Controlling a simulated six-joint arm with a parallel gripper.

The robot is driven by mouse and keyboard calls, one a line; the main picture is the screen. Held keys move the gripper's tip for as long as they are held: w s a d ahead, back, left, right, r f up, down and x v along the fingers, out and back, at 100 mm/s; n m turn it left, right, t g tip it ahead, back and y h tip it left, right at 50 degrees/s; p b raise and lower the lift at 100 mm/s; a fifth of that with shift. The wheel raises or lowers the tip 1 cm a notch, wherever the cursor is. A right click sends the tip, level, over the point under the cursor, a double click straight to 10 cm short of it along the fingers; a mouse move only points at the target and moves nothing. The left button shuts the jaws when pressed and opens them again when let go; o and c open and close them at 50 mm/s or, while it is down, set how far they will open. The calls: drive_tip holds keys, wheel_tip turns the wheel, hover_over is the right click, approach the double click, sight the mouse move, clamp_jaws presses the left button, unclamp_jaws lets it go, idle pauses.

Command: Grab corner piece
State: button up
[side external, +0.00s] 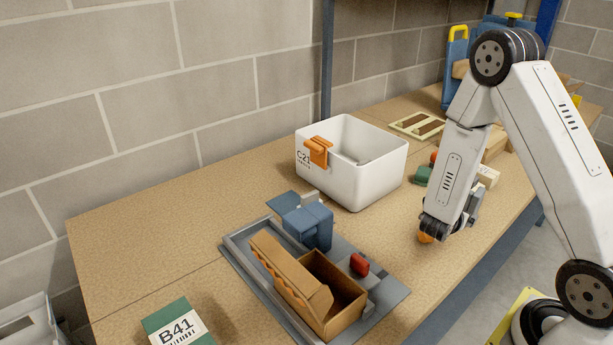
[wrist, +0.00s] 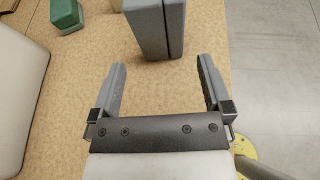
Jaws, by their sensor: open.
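No part in view can be told for certain as the corner piece. In the wrist view, a dark grey block (wrist: 152,28) with a black groove stands just past my fingertips, and its far end is cut off by the frame. My gripper (wrist: 161,62) is open, and only bare table shows between its fingers. In the side view my gripper (side external: 437,232) hangs low over the bench's right side, its fingers mostly hidden by my wrist. A small orange item (side external: 425,238) shows just under it. I cannot tell whether they touch.
A white bin (side external: 345,185) with an orange clip (side external: 319,151) stands left of my gripper. A green piece (wrist: 66,16) lies beyond it. An open cardboard box (side external: 335,310) and a blue fixture (side external: 309,222) are at the front. The bench's right edge is close.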

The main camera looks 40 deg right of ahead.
sight(465, 207)
drive_tip(key=shift+d, duration=0.1)
drive_tip(key=shift+x, duration=1.25)
drive_tip(key=shift+d+f, duration=0.1)
drive_tip(key=shift+x, duration=2.45)
drive_tip(key=c, duration=1)
drive_tip(key=shift+w, duration=0.1)
